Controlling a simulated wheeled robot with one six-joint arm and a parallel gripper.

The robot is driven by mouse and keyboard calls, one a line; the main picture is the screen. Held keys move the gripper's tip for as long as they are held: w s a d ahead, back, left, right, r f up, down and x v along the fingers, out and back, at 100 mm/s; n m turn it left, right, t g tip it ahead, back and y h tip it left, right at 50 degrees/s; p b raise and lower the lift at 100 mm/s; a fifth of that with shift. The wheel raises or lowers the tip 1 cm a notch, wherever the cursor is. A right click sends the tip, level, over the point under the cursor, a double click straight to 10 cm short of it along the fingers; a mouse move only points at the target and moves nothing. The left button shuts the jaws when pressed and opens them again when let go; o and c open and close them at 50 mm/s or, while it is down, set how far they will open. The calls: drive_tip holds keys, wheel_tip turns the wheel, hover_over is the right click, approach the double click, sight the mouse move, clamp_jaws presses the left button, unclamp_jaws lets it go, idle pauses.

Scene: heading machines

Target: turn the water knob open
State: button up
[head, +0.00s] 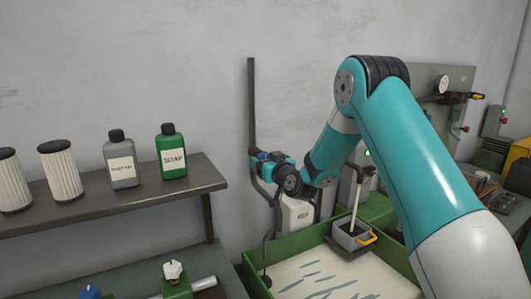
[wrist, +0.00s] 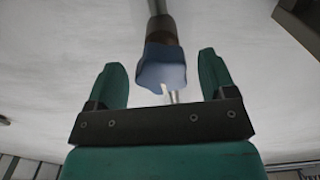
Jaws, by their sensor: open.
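A blue knob (wrist: 162,68) with a white mark sits on the end of a pipe in the wrist view. My gripper (wrist: 161,64) is open, with one green finger on each side of the knob and a visible gap on both sides. I cannot tell how deep the knob sits between the fingers. In the head view my gripper (head: 262,166) is at the wall beside a dark upright pipe (head: 252,105), and a bit of blue shows there, mostly hidden by the gripper.
A green-rimmed tray (head: 258,283) of pale fluid stands below my arm, with a grey box (head: 352,238) at its back edge. A shelf (head: 215,175) at the left holds bottles and filters. A white knob (head: 173,270) and another blue knob (head: 90,291) show at the bottom left.

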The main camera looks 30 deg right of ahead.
drive_tip(key=shift+w, duration=0.25)
drive_tip(key=c, duration=0.9)
